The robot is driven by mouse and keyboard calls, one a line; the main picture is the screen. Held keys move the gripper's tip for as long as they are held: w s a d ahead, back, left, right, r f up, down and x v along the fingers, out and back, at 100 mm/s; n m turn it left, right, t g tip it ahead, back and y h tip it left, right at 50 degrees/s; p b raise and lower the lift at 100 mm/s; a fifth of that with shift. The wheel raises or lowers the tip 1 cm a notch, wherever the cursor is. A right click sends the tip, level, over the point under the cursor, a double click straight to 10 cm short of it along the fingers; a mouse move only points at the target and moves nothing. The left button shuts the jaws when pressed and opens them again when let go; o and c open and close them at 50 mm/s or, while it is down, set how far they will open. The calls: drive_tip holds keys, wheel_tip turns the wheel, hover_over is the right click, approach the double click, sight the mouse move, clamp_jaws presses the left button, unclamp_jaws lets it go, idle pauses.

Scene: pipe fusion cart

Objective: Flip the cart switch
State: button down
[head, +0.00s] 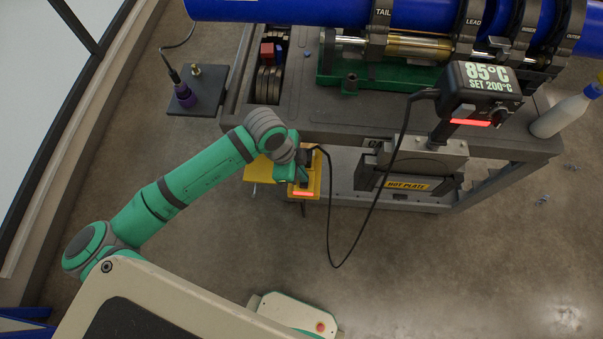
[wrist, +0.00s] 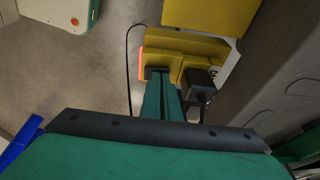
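The cart switch is a yellow box (head: 307,188) on the front side of the cart, below its left part, with a glowing red strip (head: 303,194). In the wrist view the yellow switch box (wrist: 190,50) lies straight ahead, its red strip (wrist: 141,63) at the left edge. My gripper (head: 302,178) is at the box face. In the wrist view my gripper's two green fingers (wrist: 158,73) are together with only a thin dark line between them, and hold nothing visible. A dark patch at the fingertips is partly hidden; I cannot tell whether they touch the rocker.
A black plug (wrist: 199,84) sits in the box beside my fingers, and its cable (head: 328,225) loops down and up to the display (head: 485,85) reading 85°C, set 200°C. The hot plate (head: 408,184) hangs at the right. A purple tool stands on a grey stand (head: 205,95).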

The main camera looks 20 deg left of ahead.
drive_tip(key=d+v, duration=0.1)
drive_tip(key=v, duration=1.2)
drive_tip(key=shift+r, duration=0.55)
drive_tip(key=shift+a, duration=0.1)
